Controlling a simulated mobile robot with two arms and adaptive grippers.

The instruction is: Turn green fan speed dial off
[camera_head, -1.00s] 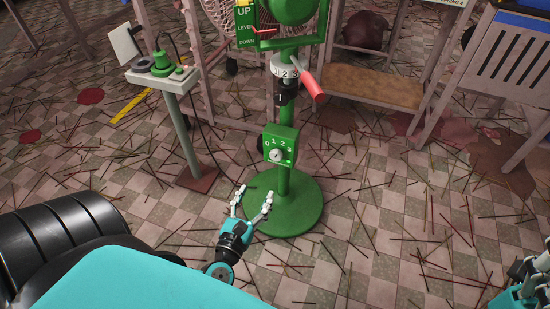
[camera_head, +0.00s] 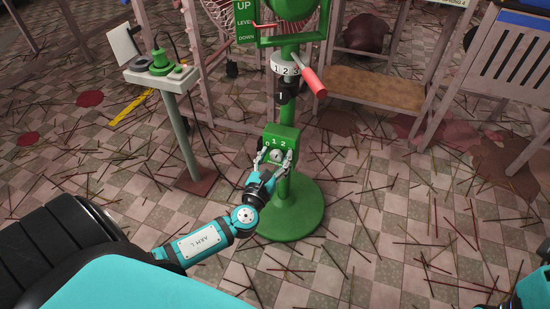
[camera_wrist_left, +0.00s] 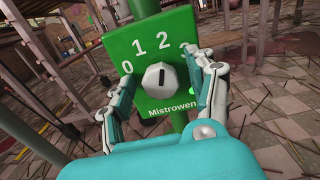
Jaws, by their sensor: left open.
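The green fan speed box (camera_head: 284,134) is on a green post with a round green base (camera_head: 291,222). In the left wrist view, its pale faceted dial (camera_wrist_left: 161,79) has a dark slot that stands about vertical. White numbers 0, 1 and 2 show above the dial; the spot for a 3 is hidden behind a finger. A green light glows at the lower right of the dial. My left gripper (camera_head: 275,157) is open, its fingers on either side of the dial; it also shows in the left wrist view (camera_wrist_left: 163,78). I cannot tell whether they touch it.
Above the box are a white numbered ring (camera_head: 284,68) and a red handle (camera_head: 312,83). A small table (camera_head: 160,76) with green parts stands at the left. Thin sticks litter the tiled floor. A wooden bench (camera_head: 375,92) is behind at the right.

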